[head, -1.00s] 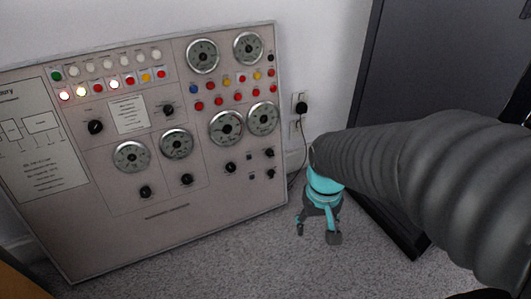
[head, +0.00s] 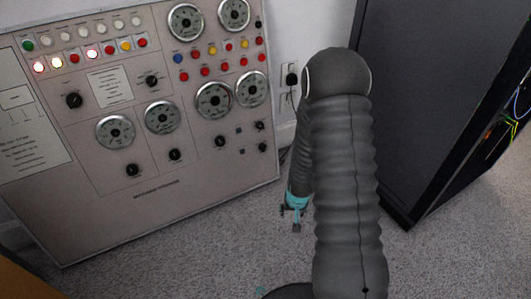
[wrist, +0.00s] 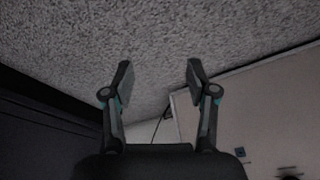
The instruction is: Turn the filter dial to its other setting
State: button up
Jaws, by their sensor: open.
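The grey control panel (head: 170,215) leans against the wall at the left, with several black dials. They include a larger one (head: 74,100) at the upper left, one (head: 152,81) right of the small label, and lower ones (head: 132,170) (head: 175,155) (head: 220,141). The labels are too small to tell which is the filter dial. My gripper (head: 293,215) hangs low over the carpet, right of the panel and apart from it. In the wrist view my gripper (wrist: 158,75) is open and empty, with carpet beyond its fingers. Part of the panel (wrist: 270,110) shows there at the lower right.
A tall dark cabinet (head: 440,90) stands at the right, with coloured cables (head: 520,125) at its side. A wall socket with a black plug (head: 292,80) is between panel and cabinet. Grey carpet (head: 200,250) in front of the panel is clear.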

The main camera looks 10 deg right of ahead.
jog(key=w+f+t, duration=0.2)
jog(key=w+f, duration=0.1)
jog(key=w+a+f+m+t, duration=0.1)
jog(key=w+f+t, duration=0.1)
jog(key=f, duration=0.2)
jog(key=w+f+m+t+y+b, duration=0.1)
jog(key=w+f+t, duration=0.1)
jog(key=w+f, duration=0.1)
jog(key=shift+w+a+f+t, duration=0.25)
jog(key=shift+w+f+t, duration=0.05)
jog(key=shift+f, duration=0.2)
jog(key=w+r+m+t+y, duration=0.1)
jog(key=w+r+m+t, duration=0.1)
jog(key=w+r+t, duration=0.4)
jog(key=m+t, duration=0.1)
jog(key=t, duration=0.1)
send_near(265, 149)
jog(key=w, duration=0.3)
jog(key=w+b, duration=0.1)
jog(key=w, duration=0.2)
jog(key=w+a, duration=0.1)
jog(key=w, duration=0.2)
jog(key=shift+w+f, duration=0.1)
jog(key=shift+f, duration=0.05)
grip_shut()
